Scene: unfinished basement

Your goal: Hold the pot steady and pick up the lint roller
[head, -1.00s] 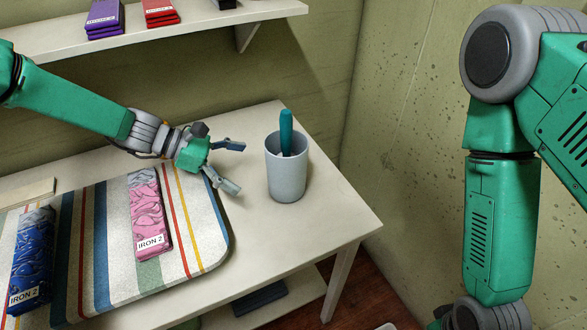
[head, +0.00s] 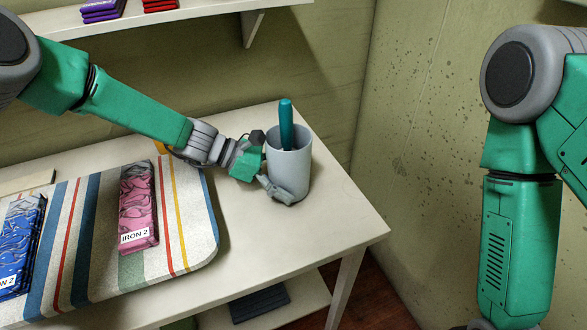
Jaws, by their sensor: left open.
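A light grey pot (head: 292,172) stands upright on the white table, right of the ironing mat. The lint roller (head: 286,122) stands in it, with only its teal handle showing above the rim; the rest is hidden inside. My left gripper (head: 268,168) is at the pot's left side, its jaws open. One finger reaches across the front of the pot low down; the other finger is hidden behind the pot. I cannot tell whether the fingers touch it. My right arm is at the right edge, but its gripper is out of view.
A striped mat (head: 200,225) covers the table's left part, with a pink folded cloth (head: 138,210) and a blue one (head: 18,245) on it. A wall shelf (head: 190,12) hangs above. The white table (head: 335,215) is clear right of the pot.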

